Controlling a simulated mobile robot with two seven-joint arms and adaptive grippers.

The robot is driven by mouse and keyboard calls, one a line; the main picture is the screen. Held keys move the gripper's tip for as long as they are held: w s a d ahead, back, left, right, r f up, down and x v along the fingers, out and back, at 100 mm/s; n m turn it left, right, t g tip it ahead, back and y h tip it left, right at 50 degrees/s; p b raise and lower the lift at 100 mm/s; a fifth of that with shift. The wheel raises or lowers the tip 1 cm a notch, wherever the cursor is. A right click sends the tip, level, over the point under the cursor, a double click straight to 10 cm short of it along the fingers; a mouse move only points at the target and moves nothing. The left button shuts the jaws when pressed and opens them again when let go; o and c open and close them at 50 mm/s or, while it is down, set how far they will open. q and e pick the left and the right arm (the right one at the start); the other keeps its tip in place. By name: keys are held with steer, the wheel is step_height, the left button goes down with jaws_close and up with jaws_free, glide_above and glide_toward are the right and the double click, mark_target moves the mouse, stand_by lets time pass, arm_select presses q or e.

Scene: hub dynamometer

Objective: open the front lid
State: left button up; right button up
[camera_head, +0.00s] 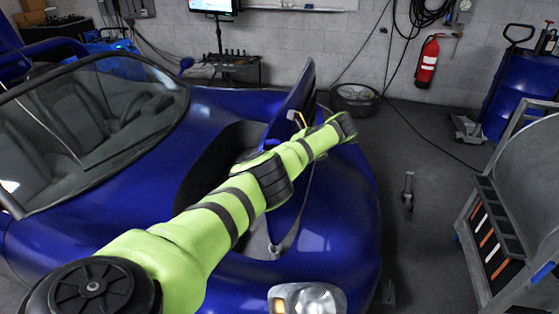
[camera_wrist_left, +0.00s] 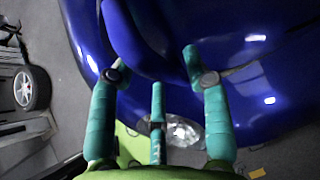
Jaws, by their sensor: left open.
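The gripper's fingers are hidden in the head view. In the left wrist view my left gripper (camera_wrist_left: 153,62) is open, with its teal fingers spread around or over a curved blue panel edge (camera_wrist_left: 140,42). I cannot tell whether they touch it. My right gripper is not in view.
A headlamp (camera_head: 307,299) is at the car's front. A grey cart (camera_head: 497,235) with tools stands at the right. A blue drum (camera_head: 512,95), a red extinguisher (camera_head: 428,62) and a tyre (camera_head: 354,98) are at the back. Floor between car and cart is mostly clear.

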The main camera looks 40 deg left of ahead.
arm_select(q)
steer(key=v, duration=1.1)
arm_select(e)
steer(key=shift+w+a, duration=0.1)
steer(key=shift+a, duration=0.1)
arm_select(q)
steer(key=shift+w+d, duration=0.1)
steer(key=shift+w, duration=0.05)
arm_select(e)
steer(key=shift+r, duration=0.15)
